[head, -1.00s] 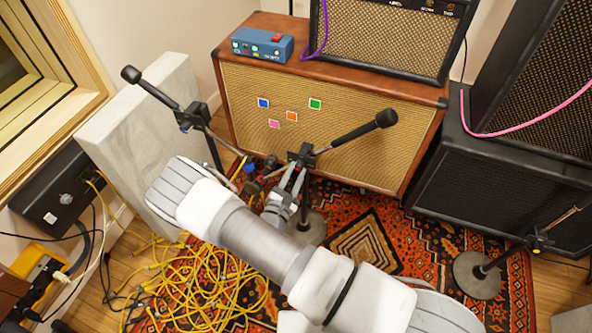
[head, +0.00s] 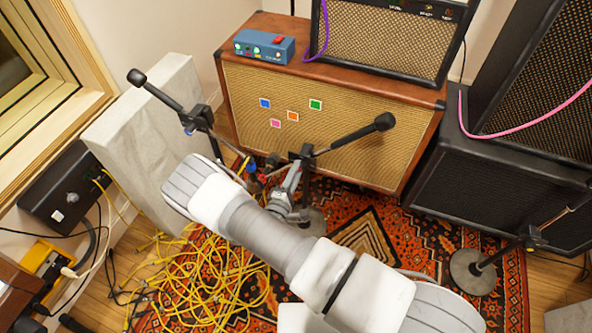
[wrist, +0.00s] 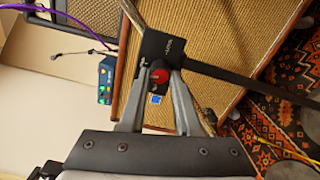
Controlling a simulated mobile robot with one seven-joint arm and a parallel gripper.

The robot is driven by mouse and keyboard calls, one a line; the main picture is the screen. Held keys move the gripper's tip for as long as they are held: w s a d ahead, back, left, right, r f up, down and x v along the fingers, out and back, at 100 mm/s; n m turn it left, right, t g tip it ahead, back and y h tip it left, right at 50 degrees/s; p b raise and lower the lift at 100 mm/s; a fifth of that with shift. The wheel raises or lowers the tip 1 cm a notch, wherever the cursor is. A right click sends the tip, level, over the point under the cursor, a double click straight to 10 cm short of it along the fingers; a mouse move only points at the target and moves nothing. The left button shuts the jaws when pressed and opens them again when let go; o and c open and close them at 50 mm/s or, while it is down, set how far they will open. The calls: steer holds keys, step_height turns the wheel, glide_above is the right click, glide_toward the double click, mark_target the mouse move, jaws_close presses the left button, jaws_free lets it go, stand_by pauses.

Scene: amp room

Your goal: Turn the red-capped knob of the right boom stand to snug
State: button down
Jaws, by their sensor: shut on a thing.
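The right boom stand's black clutch block (head: 301,156) is in the middle of the head view, with its boom and dark microphone (head: 385,122) pointing up to the right. In the wrist view the block (wrist: 158,46) carries small pale lettering, too small to read surely. The red-capped knob (wrist: 161,76) sits between the fingertips of my gripper (wrist: 161,80), which is shut on it, one finger on each side. The head view shows my gripper (head: 296,172) at the block from below; the knob is hidden there.
The left stand's boom (head: 160,97) rises close by on the left. A wide amp cabinet (head: 350,150) stands behind, with a blue box (head: 264,45) on top. Yellow cables (head: 215,285) lie tangled on the floor. Another stand's base (head: 472,272) is at right.

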steer(key=shift+m, duration=1)
steer(key=c, duration=0.6)
jaws_free()
steer(key=shift+s+a, duration=0.15)
